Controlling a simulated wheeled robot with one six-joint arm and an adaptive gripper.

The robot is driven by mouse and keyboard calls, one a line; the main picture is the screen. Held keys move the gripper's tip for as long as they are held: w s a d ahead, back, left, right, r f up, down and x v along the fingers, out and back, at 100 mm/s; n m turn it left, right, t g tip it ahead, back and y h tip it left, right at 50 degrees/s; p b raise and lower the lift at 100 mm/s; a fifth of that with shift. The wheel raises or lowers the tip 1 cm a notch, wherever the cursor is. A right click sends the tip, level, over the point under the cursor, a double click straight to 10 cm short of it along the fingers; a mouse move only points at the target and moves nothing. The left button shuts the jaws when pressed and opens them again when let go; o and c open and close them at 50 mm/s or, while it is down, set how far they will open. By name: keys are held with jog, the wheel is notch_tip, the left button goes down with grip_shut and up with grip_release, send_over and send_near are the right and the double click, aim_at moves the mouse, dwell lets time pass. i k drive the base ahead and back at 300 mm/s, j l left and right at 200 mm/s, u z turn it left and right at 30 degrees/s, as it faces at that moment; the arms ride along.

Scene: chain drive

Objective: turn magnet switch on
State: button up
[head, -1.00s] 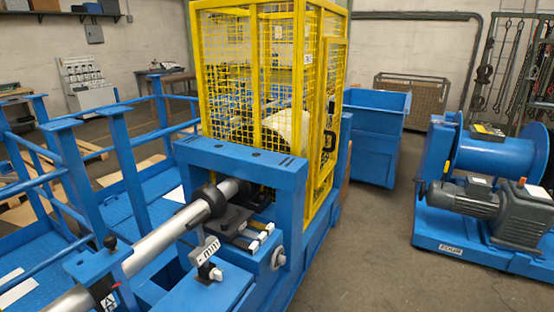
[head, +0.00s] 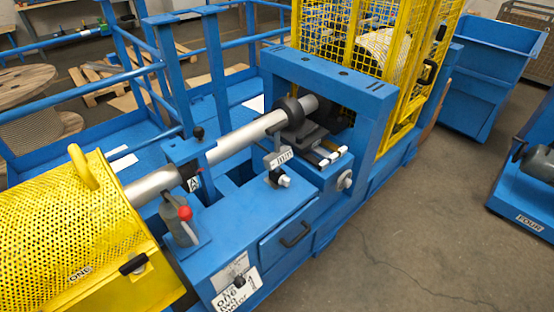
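No part is clearly marked as the magnet switch. A grey lever unit with a red ball knob (head: 184,214) stands on the blue machine bed (head: 215,240), left of centre in the head view. A small grey block marked "mm" (head: 279,158) sits on a holder with a round light knob (head: 284,181), beside the silver shaft (head: 235,139). The on or off setting of either cannot be told. My gripper is not in view.
A yellow perforated guard (head: 70,225) with a handle covers the left end. A yellow mesh cage (head: 325,40) stands behind the blue frame. A drawer handle (head: 295,235) juts from the bed's front.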

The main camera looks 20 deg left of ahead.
aim_at(283, 180)
jog(key=i+u, duration=0.35)
jog(key=i+l+u, duration=0.3)
jog(key=i, duration=0.15)
jog(key=i+l+u, duration=0.15)
jog(key=i+u, duration=0.2)
jog(key=i, duration=0.05)
